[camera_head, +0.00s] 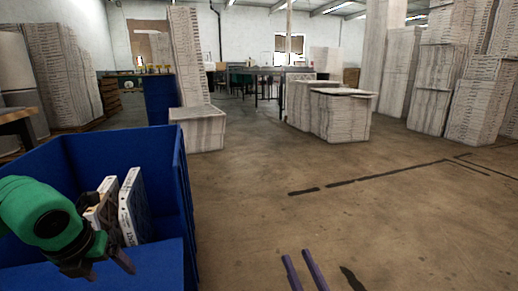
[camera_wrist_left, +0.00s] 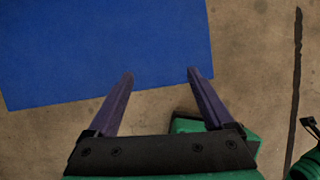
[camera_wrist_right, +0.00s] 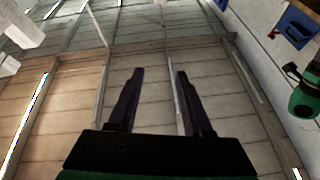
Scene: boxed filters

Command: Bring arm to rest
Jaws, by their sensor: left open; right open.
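My left gripper (camera_head: 108,267) is at the lower left of the head view, over the near part of a blue bin (camera_head: 183,215). Its fingers are apart and empty in the left wrist view (camera_wrist_left: 160,75), with a blue panel and bare floor beyond them. My right gripper (camera_head: 304,270) shows as two purple fingers at the bottom of the head view, over the floor. In the right wrist view (camera_wrist_right: 158,72) its fingers are apart and empty, facing the ceiling. Two boxed filters, one white (camera_head: 135,208) and one partly hidden (camera_head: 103,208), stand on edge inside the bin.
A low group of wrapped stacks (camera_head: 340,115) stands beyond open floor (camera_head: 270,210). Tall stacks (camera_head: 470,100) line the right side, and more stand at the left (camera_head: 62,75). Tables (camera_head: 270,75) are at the back.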

